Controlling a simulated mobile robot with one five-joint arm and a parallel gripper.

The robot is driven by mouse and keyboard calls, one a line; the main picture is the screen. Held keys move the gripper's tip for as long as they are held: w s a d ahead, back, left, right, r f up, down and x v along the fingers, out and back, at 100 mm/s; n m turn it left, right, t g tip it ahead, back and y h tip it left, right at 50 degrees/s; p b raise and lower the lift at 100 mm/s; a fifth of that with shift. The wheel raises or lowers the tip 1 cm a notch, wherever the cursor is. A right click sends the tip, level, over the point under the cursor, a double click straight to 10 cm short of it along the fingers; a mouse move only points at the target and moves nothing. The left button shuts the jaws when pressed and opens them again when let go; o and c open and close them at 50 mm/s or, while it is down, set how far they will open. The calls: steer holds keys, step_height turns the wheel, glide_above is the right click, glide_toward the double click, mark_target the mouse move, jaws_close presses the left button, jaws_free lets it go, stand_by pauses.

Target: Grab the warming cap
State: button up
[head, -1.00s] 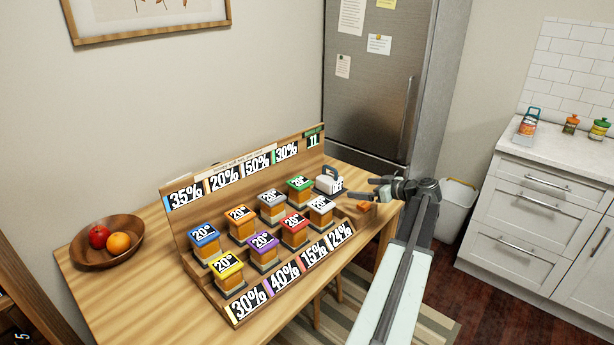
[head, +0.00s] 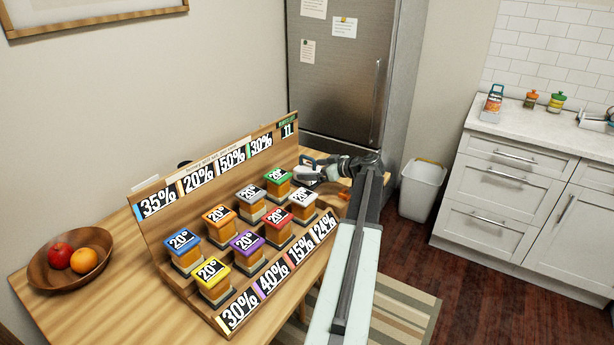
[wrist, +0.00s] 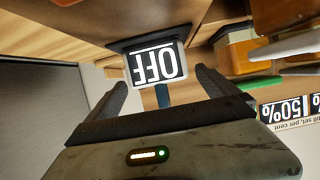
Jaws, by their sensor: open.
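A white block with a dark handle, which I take for the warming cap (head: 305,174), sits at the far right end of the wooden rack on the table. In the wrist view a block with a black face reading OFF (wrist: 155,65), upside down in that picture, appears to be the same thing. It has a dark base and a blue-grey stem. My gripper (head: 322,166) is beside it in the head view. In the wrist view my gripper (wrist: 163,88) is open, with the OFF block ahead of and between its fingers. Contact is not visible.
Colored-lid blocks (head: 248,242) stand in rows on the wooden rack (head: 165,250), close to the cap. Percent cards line its edges. A fruit bowl (head: 62,275) is at the left. The fridge (head: 335,90) stands behind the table, and a white bin (head: 423,190) at the right.

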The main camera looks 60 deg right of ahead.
mark_target(313, 159)
steer(key=b+x, duration=0.1)
steer(key=x, duration=0.2)
steer(key=shift+w+f, duration=0.1)
steer(key=c, duration=1.9)
steer(key=shift+r+p, duration=0.55)
steer(key=shift+p, duration=0.05)
step_height(313, 159, up, 3)
steer(key=p, duration=0.3)
steer(key=shift+r, duration=0.15)
steer(key=s, duration=1)
steer(key=s+p, duration=0.1)
steer(key=s, duration=0.5)
steer(key=shift+s+a+r, duration=0.1)
steer(key=shift+r, duration=0.25)
